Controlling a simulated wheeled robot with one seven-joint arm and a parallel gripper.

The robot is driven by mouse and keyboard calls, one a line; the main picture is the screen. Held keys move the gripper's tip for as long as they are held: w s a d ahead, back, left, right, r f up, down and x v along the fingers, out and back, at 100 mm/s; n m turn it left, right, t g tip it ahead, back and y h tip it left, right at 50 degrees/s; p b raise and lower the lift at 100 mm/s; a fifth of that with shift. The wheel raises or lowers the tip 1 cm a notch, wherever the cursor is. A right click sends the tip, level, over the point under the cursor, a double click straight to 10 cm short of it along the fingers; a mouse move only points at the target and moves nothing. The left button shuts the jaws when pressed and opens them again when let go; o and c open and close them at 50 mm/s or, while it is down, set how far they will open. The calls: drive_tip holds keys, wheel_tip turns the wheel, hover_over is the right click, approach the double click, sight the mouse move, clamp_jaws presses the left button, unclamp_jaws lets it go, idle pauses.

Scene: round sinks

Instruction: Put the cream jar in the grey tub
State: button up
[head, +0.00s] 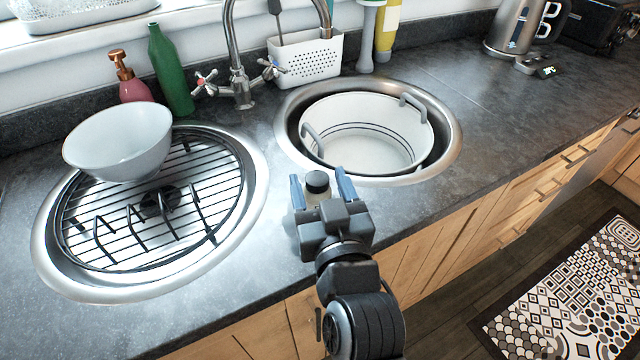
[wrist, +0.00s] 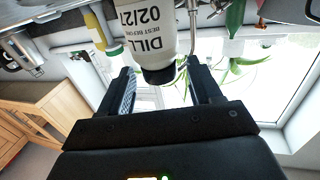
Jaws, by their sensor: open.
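The cream jar (head: 318,194), with a black lid, stands on the dark counter in front of the right sink. In the wrist view the jar (wrist: 148,28) appears upside down, with a "DILL 02/27" label. My gripper (head: 320,184) is open, with one finger on each side of the jar. In the wrist view the gripper (wrist: 160,76) shows gaps between both fingers and the lid. The tub (head: 372,112), pale grey-white with grey handles and dark stripes, sits in the right round sink. Its visible inside is empty.
The left round sink (head: 258,190) holds a black wire rack (head: 100,250) and a white bowl (head: 118,142). A tap (head: 238,85), a green bottle (head: 170,70), a pink soap dispenser (head: 132,85) and a white caddy (head: 305,60) stand behind. The counter right of the tub is clear.

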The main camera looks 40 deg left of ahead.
drive_tip(key=b+v, duration=0.2)
drive_tip(key=v, duration=1)
drive_tip(key=shift+b, duration=0.3)
drive_tip(key=shift+r, duration=0.1)
drive_tip(key=s+d+f+m+t+h, duration=0.1)
drive_tip(key=s+d+f+m+h, duration=0.15)
drive_tip(key=d, duration=0.55)
drive_tip(key=s+d+f+m+t+h, duration=0.1)
drive_tip(key=d+f+m+t+h, duration=0.15)
drive_tip(key=d, duration=0.45)
drive_tip(key=s+d+f+m+t+h, duration=0.1)
drive_tip(key=s+d+f+h, duration=0.15)
drive_tip(key=d, duration=0.55)
drive_tip(key=s+d+r+m+h, duration=0.2)
drive_tip(key=s+d+m+h, duration=0.2)
drive_tip(key=s+d, duration=0.8)
drive_tip(key=s+h, duration=0.2)
drive_tip(key=shift+s+d+r+h, duration=0.2)
drive_tip(key=shift+s+r+h, duration=0.15)
drive_tip(key=shift+r, duration=0.05)
drive_tip(key=shift+o, duration=0.5)
drive_tip(key=shift+s+d+r+m+g, duration=0.1)
drive_tip(key=shift+s+r+m+g, duration=0.15)
drive_tip(key=shift+s+m, duration=0.1)
